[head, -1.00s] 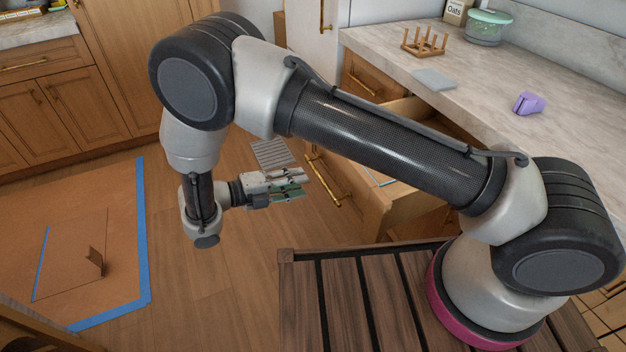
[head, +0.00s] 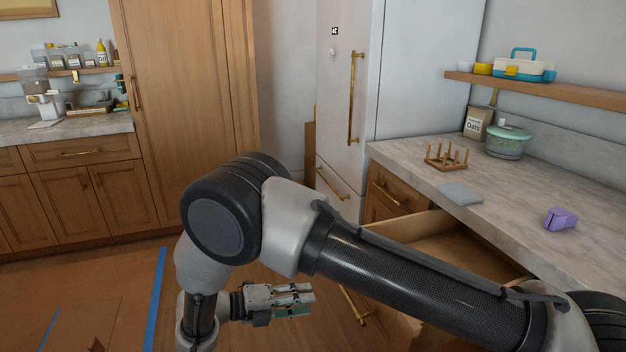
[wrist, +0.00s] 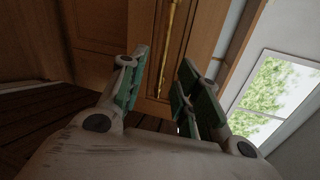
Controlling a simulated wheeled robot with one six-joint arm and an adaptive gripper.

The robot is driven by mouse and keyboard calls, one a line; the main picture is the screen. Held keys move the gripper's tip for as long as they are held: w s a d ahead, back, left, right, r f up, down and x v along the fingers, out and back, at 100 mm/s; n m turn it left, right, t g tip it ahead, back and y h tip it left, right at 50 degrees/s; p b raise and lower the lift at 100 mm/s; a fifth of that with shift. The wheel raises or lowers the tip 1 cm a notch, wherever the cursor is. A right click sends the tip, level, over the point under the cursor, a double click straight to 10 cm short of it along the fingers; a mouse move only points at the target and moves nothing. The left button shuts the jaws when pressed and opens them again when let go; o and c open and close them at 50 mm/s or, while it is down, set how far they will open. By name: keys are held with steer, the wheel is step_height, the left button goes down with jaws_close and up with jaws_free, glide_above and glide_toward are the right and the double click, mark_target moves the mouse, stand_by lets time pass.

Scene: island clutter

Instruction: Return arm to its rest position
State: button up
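My arm is folded, with its elbow raised in the head view and the forearm hanging down at the left. My gripper (head: 296,300) points right, above the floor and to the left of an open drawer (head: 440,240). In the wrist view my gripper (wrist: 157,95) has its two green-padded fingers spread apart, with a clear gap and nothing between them. Beyond the fingers the wrist view shows a wooden cabinet front with a brass handle (wrist: 170,45).
The marble counter (head: 520,210) at right holds a wooden peg rack (head: 447,160), a grey cloth (head: 459,194), a purple object (head: 560,219), an oats package (head: 477,122) and a lidded bowl (head: 508,142). The open drawer juts out near my arm. Blue tape (head: 155,300) marks the floor at left.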

steer(key=s+d+f+m+g+y, duration=0.1)
steer(key=s+d+f+m+g, duration=0.15)
steer(key=s+d+m, duration=0.4)
steer(key=w+d+r+m+g+y, duration=0.1)
steer(key=d+r+m+g+y, duration=0.25)
steer(key=d+r+m, duration=0.45)
steer(key=w+d+r+m+g+y, duration=0.2)
steer(key=d+r+m+y, duration=0.25)
steer(key=r+m, duration=0.65)
steer(key=s+d+r+m+t+y, duration=0.2)
steer(key=s+d+r+m, duration=0.3)
steer(key=d+r, duration=0.3)
steer(key=s+d+r+m+t+y, duration=0.3)
steer(key=s+d+r+m+t, duration=0.2)
steer(key=d, duration=0.8)
step_height(320, 180, up, 4)
steer(key=m, duration=0.3)
steer(key=shift+s, duration=0.25)
